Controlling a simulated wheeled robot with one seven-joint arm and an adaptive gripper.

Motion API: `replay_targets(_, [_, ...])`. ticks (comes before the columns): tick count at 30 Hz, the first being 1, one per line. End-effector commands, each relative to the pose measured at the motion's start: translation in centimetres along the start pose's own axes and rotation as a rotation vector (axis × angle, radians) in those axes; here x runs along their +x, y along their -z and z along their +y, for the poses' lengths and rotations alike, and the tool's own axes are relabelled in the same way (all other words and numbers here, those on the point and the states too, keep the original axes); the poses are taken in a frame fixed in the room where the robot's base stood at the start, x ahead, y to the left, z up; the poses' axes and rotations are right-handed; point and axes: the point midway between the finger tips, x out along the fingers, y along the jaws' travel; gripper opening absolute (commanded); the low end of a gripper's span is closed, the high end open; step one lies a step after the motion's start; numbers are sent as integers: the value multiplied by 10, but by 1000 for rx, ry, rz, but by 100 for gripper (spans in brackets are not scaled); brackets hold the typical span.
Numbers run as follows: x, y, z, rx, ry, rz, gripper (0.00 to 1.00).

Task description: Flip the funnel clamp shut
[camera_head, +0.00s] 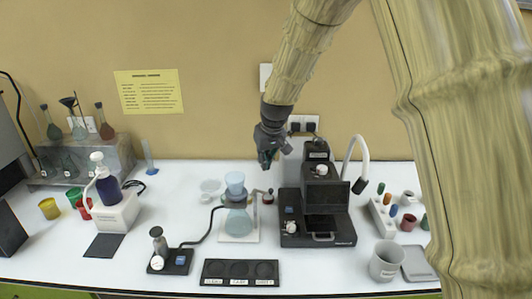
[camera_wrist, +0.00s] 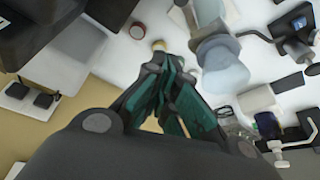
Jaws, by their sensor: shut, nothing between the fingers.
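The funnel (camera_head: 235,182) is a pale blue cup standing upright on a rounded glass flask (camera_head: 238,222), which rests on a white base plate (camera_head: 252,237). A small dark clamp part with a reddish end (camera_head: 267,196) sticks out to the right of the funnel; its exact position is too small to tell. My gripper (camera_head: 266,165) hangs above and to the right of the funnel, apart from it, with its fingers shut and empty. In the wrist view, the teal fingers of my gripper (camera_wrist: 172,98) are together, and the pale blue funnel (camera_wrist: 222,65) lies to their upper right.
A black instrument (camera_head: 318,210) stands close to the right of the flask. A black three-well tray (camera_head: 240,271) lies in front. A dark hose runs from the funnel assembly to a small pump (camera_head: 170,260) at left. A grey beaker (camera_head: 385,260) stands at right.

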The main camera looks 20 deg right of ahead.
Motion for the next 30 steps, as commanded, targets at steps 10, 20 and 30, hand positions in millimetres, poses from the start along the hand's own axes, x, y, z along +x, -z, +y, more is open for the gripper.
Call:
replay_targets(10, [40,1,0,0,0,-1,0])
replay_targets(20, [46,-22,0,1,1,-1,0])
replay_targets(30, [45,-39,0,-1,0,0,0])
